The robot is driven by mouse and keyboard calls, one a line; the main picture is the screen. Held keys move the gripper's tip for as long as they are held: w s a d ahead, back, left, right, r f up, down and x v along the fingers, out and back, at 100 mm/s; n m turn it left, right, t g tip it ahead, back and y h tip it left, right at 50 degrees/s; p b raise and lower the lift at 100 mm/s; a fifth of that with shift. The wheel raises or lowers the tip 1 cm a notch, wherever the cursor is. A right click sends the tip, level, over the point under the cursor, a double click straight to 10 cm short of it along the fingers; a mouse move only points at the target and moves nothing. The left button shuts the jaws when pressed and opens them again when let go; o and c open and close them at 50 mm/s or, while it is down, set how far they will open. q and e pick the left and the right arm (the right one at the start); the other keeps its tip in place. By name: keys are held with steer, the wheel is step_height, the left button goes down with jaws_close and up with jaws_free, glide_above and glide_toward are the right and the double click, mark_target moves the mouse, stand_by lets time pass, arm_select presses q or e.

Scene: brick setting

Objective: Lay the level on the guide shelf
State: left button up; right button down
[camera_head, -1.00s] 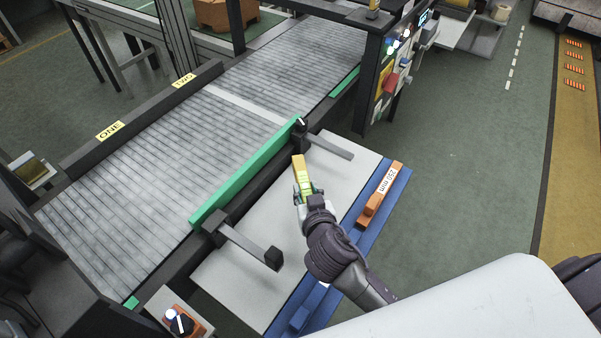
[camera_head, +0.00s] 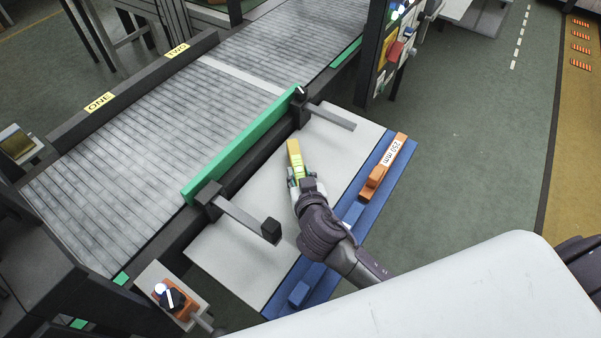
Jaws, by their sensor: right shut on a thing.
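My right gripper (camera_head: 298,178) is shut on the yellow level (camera_head: 294,154), a short bar with a yellow-green vial section near the fingers. The level points away from me, over the pale grey shelf (camera_head: 235,245) beside the conveyor. I cannot tell whether it touches the shelf. The green guide rail (camera_head: 238,146) runs along the conveyor side, left of the level, with a gap between. Two dark brackets with grey arms, near (camera_head: 245,219) and far (camera_head: 328,116), reach from the rail over the shelf. My left gripper is not in view.
A blue strip (camera_head: 402,158) along the shelf's right side carries an orange block (camera_head: 382,168) marked 250 mm and blue blocks (camera_head: 299,292). The roller conveyor (camera_head: 130,165) lies left. An orange knob box (camera_head: 174,297) stands at lower left. Pale shelf is bare around the level.

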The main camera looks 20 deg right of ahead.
steer(key=shift+f+b, duration=0.4)
steer(key=shift+f, duration=0.15)
stand_by(0.4)
steer(key=c, duration=0.8)
jaws_free()
steer(key=shift+o, duration=0.2)
steer(key=shift+s, duration=0.1)
steer(key=v, duration=1.2)
